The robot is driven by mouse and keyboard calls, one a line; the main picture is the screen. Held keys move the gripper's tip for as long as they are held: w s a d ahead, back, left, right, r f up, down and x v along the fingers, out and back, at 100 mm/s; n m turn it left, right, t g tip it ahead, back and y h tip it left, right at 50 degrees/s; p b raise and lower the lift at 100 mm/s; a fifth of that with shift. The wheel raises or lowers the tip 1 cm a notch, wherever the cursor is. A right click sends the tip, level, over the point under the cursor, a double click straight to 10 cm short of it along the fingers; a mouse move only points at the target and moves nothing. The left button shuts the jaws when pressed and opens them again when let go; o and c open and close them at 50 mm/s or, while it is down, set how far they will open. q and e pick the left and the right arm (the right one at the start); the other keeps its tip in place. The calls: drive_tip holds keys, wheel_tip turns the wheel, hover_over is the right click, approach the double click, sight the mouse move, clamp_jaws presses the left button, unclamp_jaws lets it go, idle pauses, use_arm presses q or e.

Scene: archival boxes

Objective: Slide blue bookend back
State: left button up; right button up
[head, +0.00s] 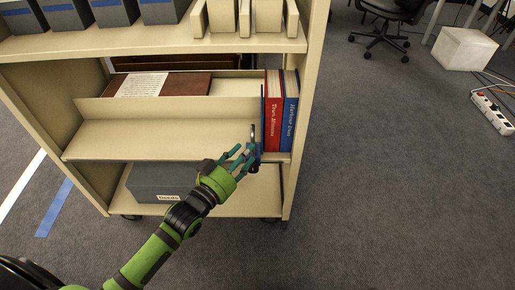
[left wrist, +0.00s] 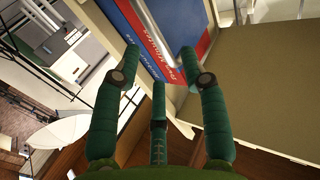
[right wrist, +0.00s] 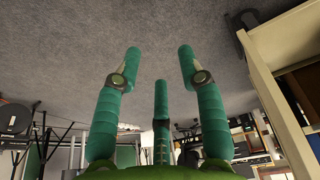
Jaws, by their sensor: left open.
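The blue bookend (head: 263,118) stands upright on the middle shelf, a thin dark blue plate seen nearly edge-on at the left of the red book (head: 273,115). A grey curved piece (head: 252,132) shows beside it. My left gripper (head: 243,156) is open at the shelf's front edge, just before the bookend; the fingers hide its lower part. In the left wrist view the blue plate (left wrist: 190,18) and a silvery bar (left wrist: 155,32) lie beyond the spread, empty fingers (left wrist: 158,70); contact is unclear. My right gripper (right wrist: 160,75) is open and empty over carpet.
A blue book (head: 289,118) stands between the red book and the cart's right side wall (head: 308,95). A brown folder with a paper (head: 145,84) lies behind the sloping cream panel (head: 165,110). A grey box (head: 155,184) sits below. The shelf left of the bookend is clear.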

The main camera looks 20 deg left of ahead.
use_arm(q)
drive_tip(key=x, duration=0.3)
drive_tip(key=shift+w+b, duration=0.1)
drive_tip(key=shift+b, duration=0.25)
drive_tip(key=shift+w+d, duration=0.2)
drive_tip(key=shift+w, duration=0.4)
drive_tip(key=shift+w+d, duration=0.1)
drive_tip(key=shift+w, duration=0.2)
use_arm(e)
drive_tip(key=w+r+t, duration=0.1)
drive_tip(key=w+a+r+t, duration=0.1)
drive_tip(key=w, duration=0.1)
drive_tip(key=shift+r, duration=0.35)
use_arm(q)
clamp_jaws()
